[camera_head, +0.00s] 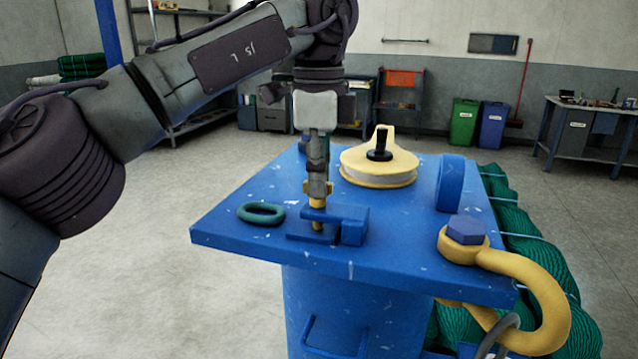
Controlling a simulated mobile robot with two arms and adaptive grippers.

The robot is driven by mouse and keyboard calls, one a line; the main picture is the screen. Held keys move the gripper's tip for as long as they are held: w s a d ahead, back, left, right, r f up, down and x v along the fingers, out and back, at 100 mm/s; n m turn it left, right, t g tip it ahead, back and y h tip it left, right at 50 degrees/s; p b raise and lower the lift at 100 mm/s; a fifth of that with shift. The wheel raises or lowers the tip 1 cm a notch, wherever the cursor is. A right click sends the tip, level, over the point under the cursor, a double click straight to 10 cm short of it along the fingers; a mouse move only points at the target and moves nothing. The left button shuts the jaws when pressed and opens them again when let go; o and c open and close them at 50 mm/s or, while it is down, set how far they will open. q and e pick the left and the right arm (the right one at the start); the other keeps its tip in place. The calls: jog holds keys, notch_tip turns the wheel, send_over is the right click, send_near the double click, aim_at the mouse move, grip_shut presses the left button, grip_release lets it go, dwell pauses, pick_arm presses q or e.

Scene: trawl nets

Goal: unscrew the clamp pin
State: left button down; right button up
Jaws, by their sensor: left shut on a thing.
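The clamp pin (318,204) is yellow and stands upright through a blue clamp (352,224) on the blue table top. My left gripper (317,188) points straight down over the clamp. Its fingers are shut on the upper part of the pin, whose head is mostly hidden between them. The pin's lower end shows below the clamp's upper arm. My right gripper is not in view.
A green ring (261,214) lies left of the clamp on the blue table top (225,232). A cream spool (378,166) stands behind the clamp. A blue disc (450,183), a yellow hook with a blue bolt (535,290) and green netting (515,220) are at the right.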

pick_arm(q)
jog(key=shift+f+n+b, duration=0.15)
jog(key=shift+n+b, duration=0.25)
jog(key=shift+n, duration=0.7)
jog(key=shift+f+n+b, duration=0.15)
jog(key=shift+n+b, duration=0.25)
jog(key=shift+n, duration=0.7)
jog(key=c, duration=1.3)
grip_release()
jog(key=shift+r, duration=0.1)
jog(key=shift+o, duration=0.4)
jog(key=shift+r, duration=0.15)
